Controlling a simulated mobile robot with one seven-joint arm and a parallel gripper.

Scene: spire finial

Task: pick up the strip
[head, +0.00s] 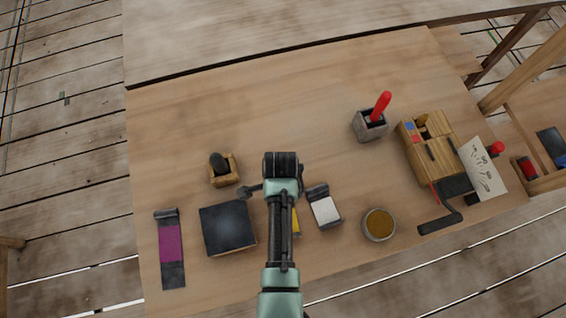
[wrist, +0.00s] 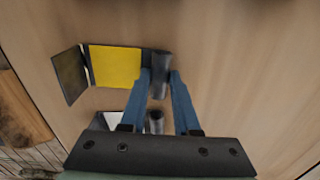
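Three strips with dark ends lie on the table. One has a magenta middle (head: 171,243) and lies at the far left. One has a white middle (head: 325,210), right of my arm; part of it shows low in the wrist view (wrist: 111,119). One has a yellow middle (wrist: 116,66); in the head view my arm hides most of it (head: 296,222). In the wrist view its left dark end tilts and its right end is a dark roll (wrist: 160,72). My gripper (wrist: 159,73) is open, with blue fingers on either side of this roll. Contact is unclear.
A dark square block (head: 227,227) and a wooden holder with a dark knob (head: 223,171) stand left of my arm. A round tin (head: 379,224), a grey holder with a red handle (head: 371,124) and a wooden crank machine (head: 432,152) stand right. The table's back is clear.

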